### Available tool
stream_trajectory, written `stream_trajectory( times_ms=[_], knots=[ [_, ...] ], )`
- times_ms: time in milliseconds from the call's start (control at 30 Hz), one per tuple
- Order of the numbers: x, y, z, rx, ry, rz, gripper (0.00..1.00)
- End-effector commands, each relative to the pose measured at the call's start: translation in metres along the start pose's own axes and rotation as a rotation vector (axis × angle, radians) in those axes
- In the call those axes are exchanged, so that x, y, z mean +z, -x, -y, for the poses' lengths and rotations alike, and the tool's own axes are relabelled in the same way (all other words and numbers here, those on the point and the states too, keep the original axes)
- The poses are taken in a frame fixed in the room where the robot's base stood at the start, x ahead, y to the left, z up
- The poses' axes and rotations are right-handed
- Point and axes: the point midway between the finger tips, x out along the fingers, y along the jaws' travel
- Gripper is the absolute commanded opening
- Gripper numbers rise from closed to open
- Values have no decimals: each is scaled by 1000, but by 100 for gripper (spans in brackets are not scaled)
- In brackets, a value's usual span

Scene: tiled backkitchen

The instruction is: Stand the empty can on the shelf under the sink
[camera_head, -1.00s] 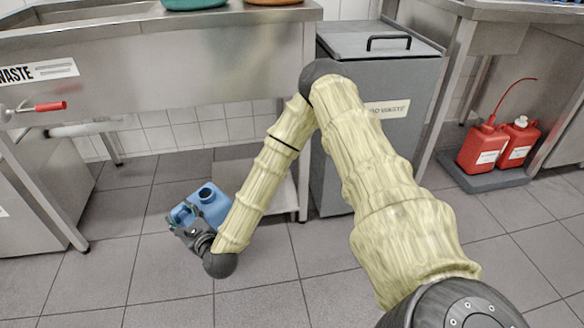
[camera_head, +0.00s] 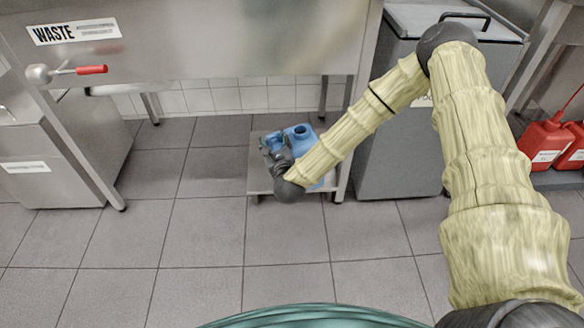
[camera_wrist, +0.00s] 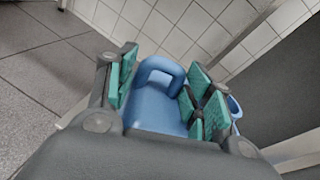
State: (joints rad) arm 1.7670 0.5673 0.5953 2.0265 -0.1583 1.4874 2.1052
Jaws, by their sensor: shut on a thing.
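The blue can (camera_head: 304,145), a jerrycan with an open neck, is over the low grey shelf (camera_head: 259,182) under the sink (camera_head: 220,45). It looks about upright; I cannot tell whether its base touches the shelf. My forearm and wrist hide part of the can and of the shelf.
The sink's steel leg (camera_head: 344,140) stands right of the shelf, close to my forearm. A grey waste bin (camera_head: 400,150) is beyond it. Red cans (camera_head: 545,142) stand at far right. A red-handled valve (camera_head: 90,70) juts out at left. The floor in front is clear.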

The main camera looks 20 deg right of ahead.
Motion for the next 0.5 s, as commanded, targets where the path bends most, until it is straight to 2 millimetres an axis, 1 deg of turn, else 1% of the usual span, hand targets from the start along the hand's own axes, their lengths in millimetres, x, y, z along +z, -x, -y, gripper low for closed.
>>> stream_trajectory(
  times_ms=[33, 200, 300, 400, 500],
  knots=[
    [11, -13, 6, -22, -9, -1, 0],
    [38, -59, 24, -98, -61, -21, 0],
    [51, -81, 33, -137, -94, -30, 0],
    [64, -97, 38, -165, -121, -35, 0],
    [72, -108, 43, -185, -143, -39, 0]
  ],
)
